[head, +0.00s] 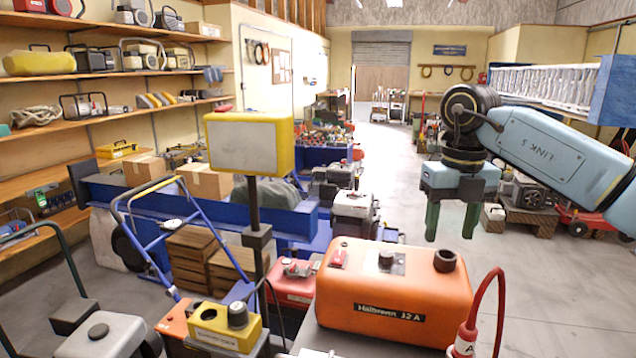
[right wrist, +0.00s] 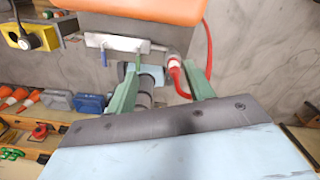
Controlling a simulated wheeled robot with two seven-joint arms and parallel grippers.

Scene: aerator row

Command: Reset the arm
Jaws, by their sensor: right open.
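My right arm reaches in from the right in the head view, its pale blue link raised. My right gripper (head: 451,222) hangs down from it with two green fingers apart and nothing between them. The right wrist view also shows the two spread green fingers of this gripper (right wrist: 161,88). Beyond them are a grey bracket (right wrist: 118,43) and a red hose (right wrist: 180,80). My left gripper is not in view.
A red hose (head: 500,300) loops up at the front right. A yellow-framed panel (head: 248,144) stands on a post to the left. A blue-framed cart (head: 165,235) and stacked wooden crates (head: 195,262) are left. Grey floor (head: 540,290) is open at the right.

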